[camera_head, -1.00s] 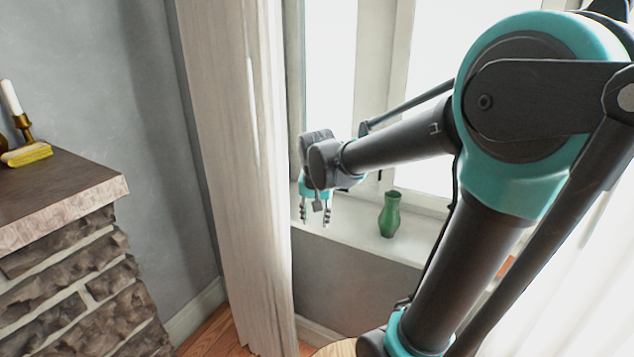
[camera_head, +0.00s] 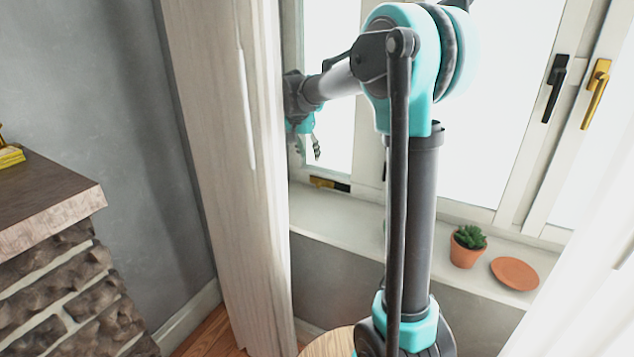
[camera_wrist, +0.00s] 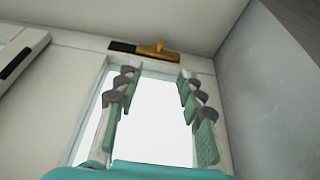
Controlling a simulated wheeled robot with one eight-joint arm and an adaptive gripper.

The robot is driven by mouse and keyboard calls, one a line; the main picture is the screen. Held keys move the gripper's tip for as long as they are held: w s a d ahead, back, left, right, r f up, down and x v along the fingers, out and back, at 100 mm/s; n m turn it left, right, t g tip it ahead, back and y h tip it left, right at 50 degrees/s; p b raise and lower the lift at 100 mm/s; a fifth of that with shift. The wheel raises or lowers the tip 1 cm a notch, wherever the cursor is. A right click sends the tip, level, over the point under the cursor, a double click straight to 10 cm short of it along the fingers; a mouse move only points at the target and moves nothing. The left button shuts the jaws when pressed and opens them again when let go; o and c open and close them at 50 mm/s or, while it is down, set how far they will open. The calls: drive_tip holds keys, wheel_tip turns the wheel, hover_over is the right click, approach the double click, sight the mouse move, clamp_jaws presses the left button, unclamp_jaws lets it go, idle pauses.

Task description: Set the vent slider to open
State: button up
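The vent slider is a gold knob and plate (camera_wrist: 158,49) on a black strip, set in the white frame at one end of a bright window pane in the wrist view. In the head view the vent slider (camera_head: 328,184) is low on the left window frame, gold at left and dark at right. My gripper (camera_wrist: 158,82) is open and empty, its fingers spread on both sides of the pane, with the slider beyond the tips. In the head view my gripper (camera_head: 306,150) hangs above and left of the slider, apart from it, close by the pale curtain.
A pale curtain (camera_head: 225,170) stands just left of my gripper. The white sill (camera_head: 350,228) holds a potted succulent (camera_head: 467,246) and a terracotta saucer (camera_head: 515,273) at right. A black handle (camera_head: 555,88) and a gold handle (camera_head: 597,92) are on the right windows. A stone fireplace (camera_head: 70,280) stands left.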

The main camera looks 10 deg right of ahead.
sight(318, 184)
drive_tip(key=x, duration=1.5)
drive_tip(key=shift+f, duration=0.45)
clamp_jaws()
